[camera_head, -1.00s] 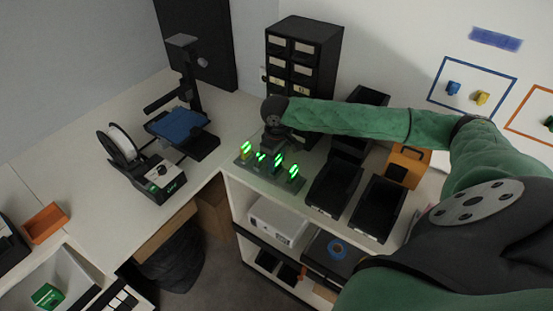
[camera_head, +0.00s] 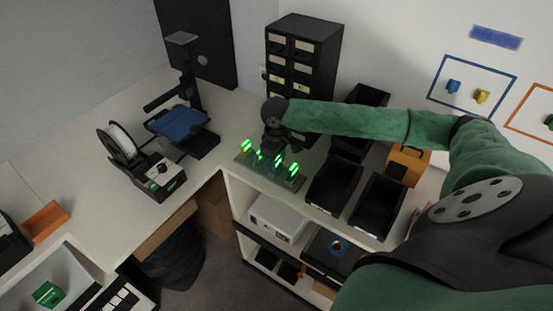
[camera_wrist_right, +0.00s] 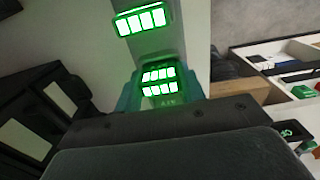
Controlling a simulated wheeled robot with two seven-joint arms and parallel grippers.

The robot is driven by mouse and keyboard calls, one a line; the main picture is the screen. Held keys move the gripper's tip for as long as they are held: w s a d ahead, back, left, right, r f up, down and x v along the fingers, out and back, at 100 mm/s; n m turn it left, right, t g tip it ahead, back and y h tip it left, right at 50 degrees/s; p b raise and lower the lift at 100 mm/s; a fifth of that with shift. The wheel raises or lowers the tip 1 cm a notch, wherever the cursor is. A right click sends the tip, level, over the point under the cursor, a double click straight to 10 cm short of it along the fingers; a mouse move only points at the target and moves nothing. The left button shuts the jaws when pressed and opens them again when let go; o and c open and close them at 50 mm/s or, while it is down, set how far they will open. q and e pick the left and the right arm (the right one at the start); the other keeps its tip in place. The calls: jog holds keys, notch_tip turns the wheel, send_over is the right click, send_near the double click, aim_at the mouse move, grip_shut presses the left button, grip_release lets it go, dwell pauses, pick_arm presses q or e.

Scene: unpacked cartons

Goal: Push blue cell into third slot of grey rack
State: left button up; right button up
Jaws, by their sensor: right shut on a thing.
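The grey rack (camera_head: 262,178) stands on the white bench near its front edge, holding several cells with glowing green bars. My right gripper (camera_head: 273,148) reaches down over the rack, its wrist hiding part of it. In the wrist view my right gripper (camera_wrist_right: 160,97) is shut on a cell, taken as the blue cell (camera_wrist_right: 160,82), with teal-blue surfaces at its sides and two rows of green bars. Most of its body is hidden, and I cannot tell how deep it sits in a slot. My left gripper is out of view.
Another lit cell (camera_wrist_right: 143,19) is beyond the held one in the wrist view. Black bins (camera_head: 334,184) stand right of the rack, and a black drawer cabinet (camera_head: 303,50) behind it. The bench between is clear.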

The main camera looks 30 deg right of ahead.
jog(key=o, duration=1.3)
